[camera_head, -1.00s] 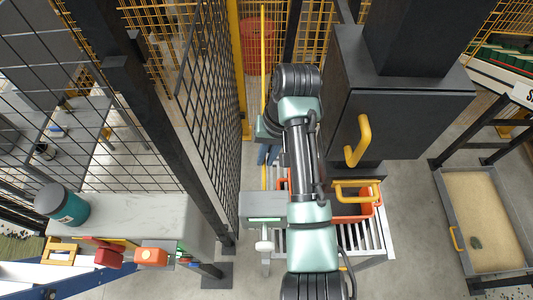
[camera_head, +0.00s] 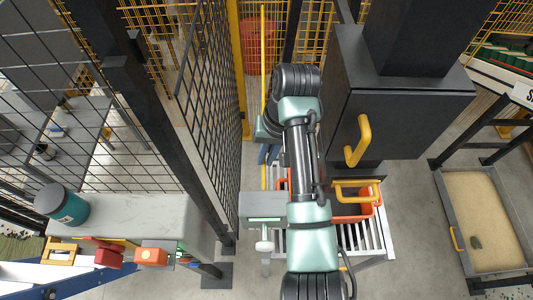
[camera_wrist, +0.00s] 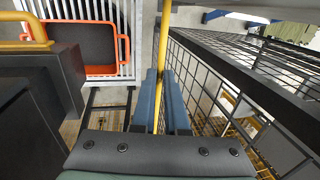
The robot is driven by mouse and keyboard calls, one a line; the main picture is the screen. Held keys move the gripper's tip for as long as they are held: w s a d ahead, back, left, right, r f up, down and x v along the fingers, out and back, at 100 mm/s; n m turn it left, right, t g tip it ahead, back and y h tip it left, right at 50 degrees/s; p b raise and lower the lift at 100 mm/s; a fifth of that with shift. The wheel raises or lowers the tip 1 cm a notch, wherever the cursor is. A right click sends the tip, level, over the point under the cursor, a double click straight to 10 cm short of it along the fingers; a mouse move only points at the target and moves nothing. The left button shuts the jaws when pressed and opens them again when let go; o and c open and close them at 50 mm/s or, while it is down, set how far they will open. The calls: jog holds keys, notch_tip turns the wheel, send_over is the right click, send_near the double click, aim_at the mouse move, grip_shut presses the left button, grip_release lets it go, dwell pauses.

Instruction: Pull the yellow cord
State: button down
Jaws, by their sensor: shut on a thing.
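The yellow cord (camera_head: 263,60) hangs as a thin straight line in front of the mesh fence in the head view. In the wrist view the cord (camera_wrist: 163,40) runs down from the top edge and passes between the two blue fingers. My gripper (camera_wrist: 163,78) is shut on the cord.
Black mesh fencing (camera_head: 213,90) stands close on the left. A dark cabinet with a yellow handle (camera_head: 358,142) stands close on the right. An orange tray (camera_wrist: 124,50) sits on a roller conveyor (camera_head: 372,238) below. A grey bench (camera_head: 150,215) is at lower left.

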dwell(0.4)
jog(key=shift+f+b, duration=0.4)
jog(key=shift+f, duration=0.95)
jog(key=c, duration=0.9)
grip_release()
jog(key=d+r+p, duration=0.1)
jog(key=r+p, duration=0.1)
jog(key=r, duration=0.2)
jog(key=r+p, duration=0.2)
jog(key=r, duration=0.2)
jog(key=d+r+p, duration=0.1)
jog(key=r+p, duration=0.1)
jog(key=r, duration=0.2)
jog(key=shift+d+r, duration=0.3)
jog(key=shift+r, duration=0.1)
jog(key=shift+w+a, duration=0.1)
